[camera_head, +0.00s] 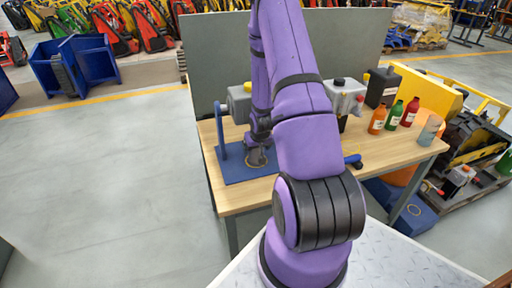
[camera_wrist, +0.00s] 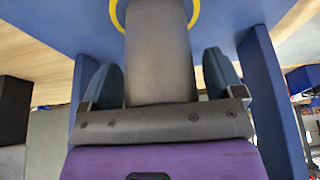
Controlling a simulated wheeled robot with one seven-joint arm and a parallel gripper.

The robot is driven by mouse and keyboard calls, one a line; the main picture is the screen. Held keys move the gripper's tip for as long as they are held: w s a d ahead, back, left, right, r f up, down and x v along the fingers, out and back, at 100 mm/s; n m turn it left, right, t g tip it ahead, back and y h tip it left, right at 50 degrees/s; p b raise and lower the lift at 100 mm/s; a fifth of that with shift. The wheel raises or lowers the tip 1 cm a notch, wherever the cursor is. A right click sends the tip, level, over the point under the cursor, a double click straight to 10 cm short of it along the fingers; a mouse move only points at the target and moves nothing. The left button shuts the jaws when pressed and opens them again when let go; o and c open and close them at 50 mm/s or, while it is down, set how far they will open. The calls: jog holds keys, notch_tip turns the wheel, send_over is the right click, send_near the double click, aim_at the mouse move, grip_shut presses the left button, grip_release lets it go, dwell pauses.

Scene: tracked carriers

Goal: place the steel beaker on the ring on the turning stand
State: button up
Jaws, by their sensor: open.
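The steel beaker (camera_wrist: 158,55) is a grey cylinder in the middle of the wrist view. Its far end meets a yellow ring (camera_wrist: 116,14) on the blue stand (camera_wrist: 225,20); the ring shows around that end. My gripper (camera_wrist: 156,80) is open, with one dark blue finger on each side of the beaker and visible gaps between. In the head view, the stand (camera_head: 236,171) is a blue plate with an upright post on the table. My gripper is over the plate there, and the beaker is small and partly hidden by my arm.
Orange (camera_head: 377,122), green (camera_head: 394,116) and red (camera_head: 410,112) bottles and a grey cup (camera_head: 430,130) stand on the wooden table (camera_head: 400,150) at right. A dark box (camera_head: 382,88) is behind them. A grey panel (camera_head: 210,70) backs the table. The stand's post (camera_wrist: 272,100) rises beside my gripper.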

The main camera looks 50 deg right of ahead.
jog(key=v, duration=1.2)
jog(key=a+r+n, duration=0.2)
jog(key=a+r, duration=0.6)
jog(key=r, duration=0.3)
jog(key=a+r+n, duration=0.1)
jog(key=a+r, duration=0.6)
jog(key=r, duration=0.4)
jog(key=s+a+r+n+t+y, duration=0.1)
jog(key=s+a+r+n+y, duration=0.1)
jog(key=s+a+r, duration=0.8)
jog(key=s+a+n, duration=0.1)
jog(key=s+a, duration=0.2)
jog(key=s, duration=0.1)
jog(key=shift+s+a+r, duration=0.3)
jog(key=shift+s+r, duration=0.1)
